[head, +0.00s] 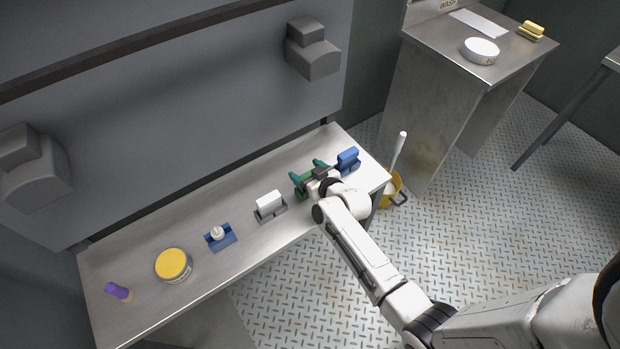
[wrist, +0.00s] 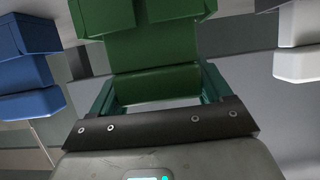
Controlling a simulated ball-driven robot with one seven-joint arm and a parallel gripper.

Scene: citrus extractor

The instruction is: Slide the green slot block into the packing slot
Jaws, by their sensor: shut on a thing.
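My gripper (head: 308,176) is at the right part of the metal bench in the head view. In the wrist view its teal fingers (wrist: 158,90) are shut on the green slot block (wrist: 155,45), one finger on each side. Darker green pieces (wrist: 100,14) stand beyond the block at the top of the wrist view and look like the green slot holder. The block lines up with them, but I cannot tell how deep it sits. In the head view my fingers and wrist hide most of the block.
A blue block in its holder (head: 347,158) stands close on the right, and a white block in a grey holder (head: 269,203) on the left. Farther left are a small blue holder (head: 220,237), a yellow-lidded tin (head: 173,264) and a purple item (head: 116,291). A yellow bucket (head: 395,188) stands beyond the bench end.

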